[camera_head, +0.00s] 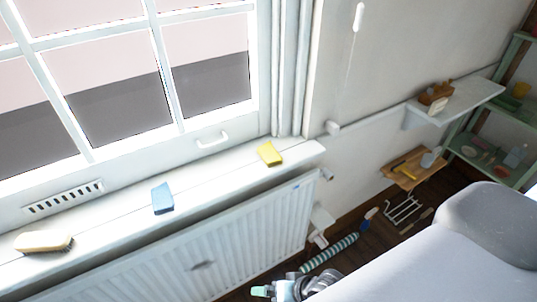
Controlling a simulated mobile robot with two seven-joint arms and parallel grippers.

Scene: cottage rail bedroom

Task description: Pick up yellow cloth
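A small yellow cloth (270,153) lies on the white windowsill (225,172), near its right end. It looks like a flat, thick block and is in plain sight, with nothing touching it. A grey metallic part with a pale green tip (290,288) shows at the bottom middle, below the sill and well apart from the cloth. It looks like my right gripper, but its fingers are too small and partly hidden to tell if they are open. My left gripper is not in view.
A blue block-like piece (162,198) and a tan brush (43,241) lie further left on the sill. A radiator (215,245) stands below. A large pale grey form (450,255) fills the lower right. A wall shelf (455,103) and a striped roll (329,252) are beyond.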

